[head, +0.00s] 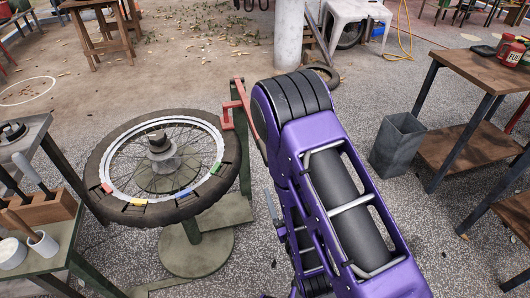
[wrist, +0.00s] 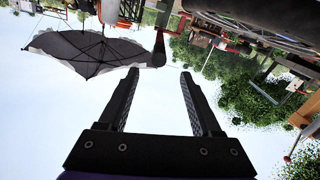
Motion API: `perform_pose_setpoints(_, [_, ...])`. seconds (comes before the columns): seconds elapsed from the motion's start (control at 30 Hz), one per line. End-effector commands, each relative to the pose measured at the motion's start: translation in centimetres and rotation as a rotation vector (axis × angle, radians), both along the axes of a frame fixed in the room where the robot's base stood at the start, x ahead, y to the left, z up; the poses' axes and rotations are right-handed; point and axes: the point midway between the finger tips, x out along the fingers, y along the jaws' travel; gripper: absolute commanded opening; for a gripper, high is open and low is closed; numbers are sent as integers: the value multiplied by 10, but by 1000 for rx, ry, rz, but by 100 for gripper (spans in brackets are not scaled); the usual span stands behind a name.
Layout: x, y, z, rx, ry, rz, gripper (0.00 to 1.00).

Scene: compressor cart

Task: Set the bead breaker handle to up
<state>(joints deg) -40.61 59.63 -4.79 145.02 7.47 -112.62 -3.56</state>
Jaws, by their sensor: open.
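The bead breaker shows in the head view as a red bracket (head: 238,104) on a green post (head: 244,160), at the right edge of the tyre. A red arm slants down from it and passes partly behind my purple arm. In the wrist view, which looks upside down, a red bracket (wrist: 188,20) shows near the tyre (wrist: 270,22). A dark bar with a rounded end (wrist: 158,58), perhaps the handle, stands just beyond my fingertips. My gripper (wrist: 160,75) is open, with nothing seen between the fingers. It is hidden in the head view.
The spoked wheel (head: 118,148) lies flat on a green stand (head: 197,250). A tool bench (head: 50,262) is at the left. A grey bin (head: 397,145) and a wooden table (head: 465,75) are at the right. A white pillar (head: 289,35) stands behind.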

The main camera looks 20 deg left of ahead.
Motion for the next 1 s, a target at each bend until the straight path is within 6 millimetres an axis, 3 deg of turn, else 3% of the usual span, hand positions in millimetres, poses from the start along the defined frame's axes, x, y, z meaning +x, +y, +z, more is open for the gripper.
perform_pose_setpoints(0.17, [10,4,8,9,-26,2,66])
perform_pose_setpoints(0.7, [108,66,9,6,-27,7,66])
perform_pose_setpoints(1.0, [131,80,8,4,-23,7,66])
